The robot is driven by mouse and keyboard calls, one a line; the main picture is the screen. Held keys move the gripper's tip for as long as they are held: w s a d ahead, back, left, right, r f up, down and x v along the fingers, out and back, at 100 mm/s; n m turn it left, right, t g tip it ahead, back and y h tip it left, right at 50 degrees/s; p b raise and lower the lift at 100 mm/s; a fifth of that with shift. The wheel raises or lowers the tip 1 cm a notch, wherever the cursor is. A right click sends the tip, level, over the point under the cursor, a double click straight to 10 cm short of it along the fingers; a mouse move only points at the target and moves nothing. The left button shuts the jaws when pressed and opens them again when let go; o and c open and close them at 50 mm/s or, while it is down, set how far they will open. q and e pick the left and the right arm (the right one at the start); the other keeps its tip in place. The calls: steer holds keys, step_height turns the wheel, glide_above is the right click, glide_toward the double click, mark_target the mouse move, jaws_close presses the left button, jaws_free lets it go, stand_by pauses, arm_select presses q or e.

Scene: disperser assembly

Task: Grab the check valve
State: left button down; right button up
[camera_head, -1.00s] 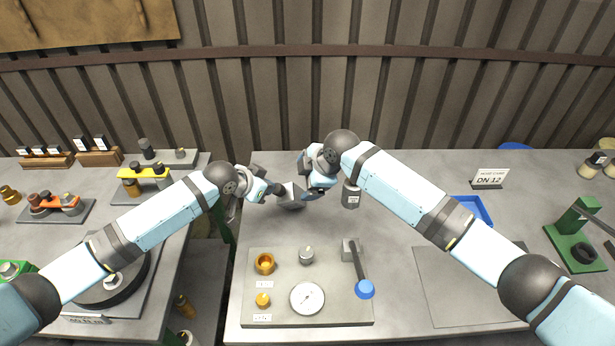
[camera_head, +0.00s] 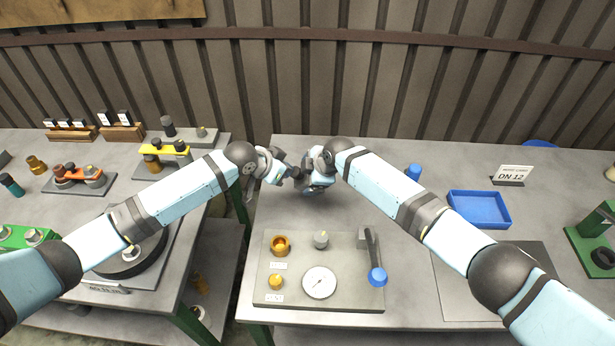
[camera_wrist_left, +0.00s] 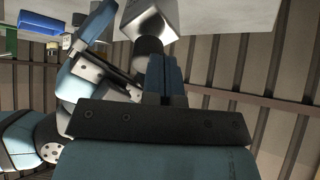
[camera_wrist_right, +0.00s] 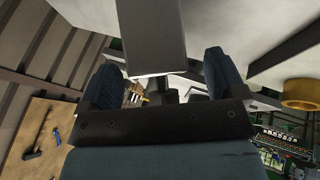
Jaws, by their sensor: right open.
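My left gripper (camera_wrist_left: 165,78) is shut on the dark stem of a grey metal part (camera_wrist_left: 150,18) with a square block end. I cannot tell for sure that this part is the check valve. My right gripper (camera_wrist_right: 165,78) is open. Its fingers stand apart on either side of a grey block (camera_wrist_right: 150,35), which looks like the same part; contact is unclear. In the head view my left gripper (camera_head: 291,173) and right gripper (camera_head: 310,185) meet above the back of the middle table, and they mostly hide the part.
A grey plate (camera_head: 345,297) with brass fittings, a round gauge (camera_head: 320,282) and a blue-ended lever (camera_head: 377,277) lies in front of the grippers. A blue tray (camera_head: 480,209) and a DN 12 sign (camera_head: 510,175) are at right. A gap separates the left table.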

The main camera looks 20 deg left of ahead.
arm_select(q)
steer(key=shift+s+f, duration=0.1)
steer(key=shift+f, duration=0.15)
arm_select(e)
steer(key=shift+x, duration=1.1)
steer(key=c, duration=1.4)
arm_select(q)
steer(key=shift+d+r, duration=0.1)
steer(key=shift+r, duration=0.65)
arm_select(e)
steer(key=shift+o, duration=0.2)
steer(key=shift+d+f, duration=0.15)
arm_select(q)
steer(key=v, duration=1.2)
arm_select(e)
steer(key=shift+s+f, duration=0.1)
arm_select(q)
steer(key=shift+r, duration=0.1)
